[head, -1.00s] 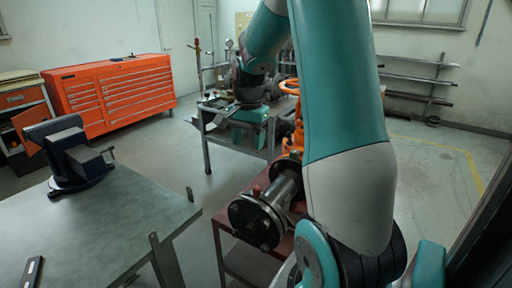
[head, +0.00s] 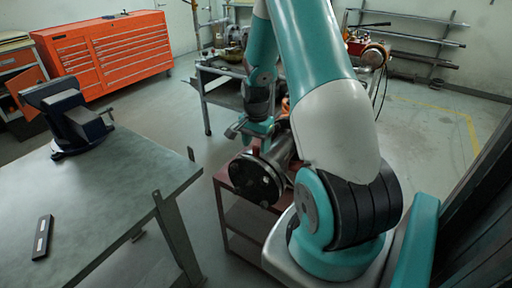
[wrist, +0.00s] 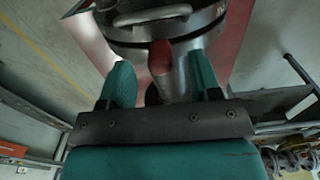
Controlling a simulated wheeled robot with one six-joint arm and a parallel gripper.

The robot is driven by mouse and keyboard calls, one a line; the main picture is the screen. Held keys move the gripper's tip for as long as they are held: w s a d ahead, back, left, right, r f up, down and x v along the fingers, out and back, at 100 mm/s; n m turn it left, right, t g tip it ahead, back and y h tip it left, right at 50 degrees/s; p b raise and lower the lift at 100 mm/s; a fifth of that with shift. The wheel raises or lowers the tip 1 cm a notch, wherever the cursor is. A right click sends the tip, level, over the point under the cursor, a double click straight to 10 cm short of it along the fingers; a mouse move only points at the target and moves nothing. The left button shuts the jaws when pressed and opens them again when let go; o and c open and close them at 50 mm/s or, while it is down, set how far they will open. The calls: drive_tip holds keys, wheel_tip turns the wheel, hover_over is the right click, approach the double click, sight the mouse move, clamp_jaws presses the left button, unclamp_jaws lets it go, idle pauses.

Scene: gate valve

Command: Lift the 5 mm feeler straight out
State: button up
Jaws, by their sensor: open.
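The gate valve's dark round flange (head: 256,181) with bolt holes faces me on a dark red stand (head: 238,215). My gripper (wrist: 160,78) is above the valve, its two teal fingers apart. A red-ended upright piece (wrist: 160,58), perhaps the handle of the 5 mm feeler, stands between the fingers in the wrist view. I cannot see either finger touching it. Behind it is grey rounded metal of the valve (wrist: 165,25). In the head view my arm hides much of the valve, and the feeler cannot be made out; its size marking is not readable.
A grey table (head: 110,185) with a blue vise (head: 70,122) stands on the left, a dark bar (head: 42,237) lying on it. A grey workbench (head: 215,90) with clutter stands behind the valve. Orange drawers (head: 105,52) stand at the back left. Floor is clear at right.

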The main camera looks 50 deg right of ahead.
drive_tip(key=shift+f, duration=1.15)
clamp_jaws()
drive_tip(key=shift+r, duration=0.1)
drive_tip(key=shift+r+p, duration=2.9)
drive_tip(key=shift+r, duration=0.5)
